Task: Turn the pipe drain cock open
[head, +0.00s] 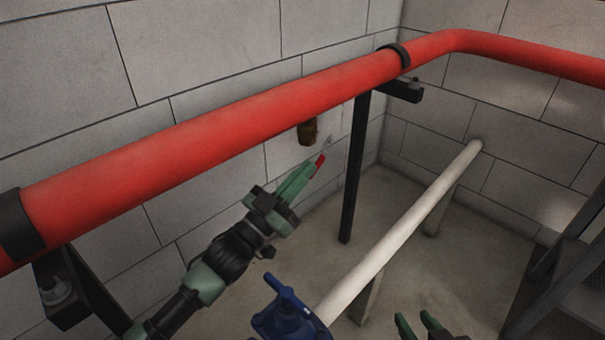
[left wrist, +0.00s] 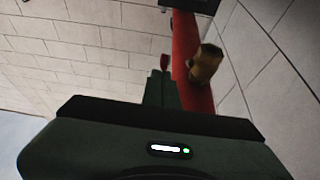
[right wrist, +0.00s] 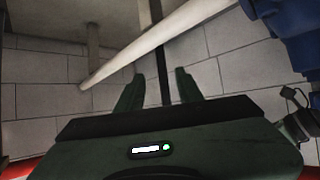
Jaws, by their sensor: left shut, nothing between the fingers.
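The red pipe (head: 215,110) runs along the block wall. The brass drain cock (head: 308,132) hangs from its underside; its brass body also shows in the left wrist view (left wrist: 205,64). A small red piece (head: 321,160), perhaps the cock's lever, shows at the fingertips of my left gripper (head: 314,168). It also shows in the left wrist view (left wrist: 164,62); I cannot tell whether the fingers touch it. My left gripper is shut and empty, just below the cock. My right gripper (head: 418,322) is open and empty at the bottom of the head view, far from the cock.
A black post (head: 354,170) supports the red pipe right of the cock. A white pipe (head: 400,232) on short legs crosses the floor, with a blue valve (head: 287,315) at its near end. Dark metal framing (head: 568,255) stands at right. Bare floor lies between the pipes.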

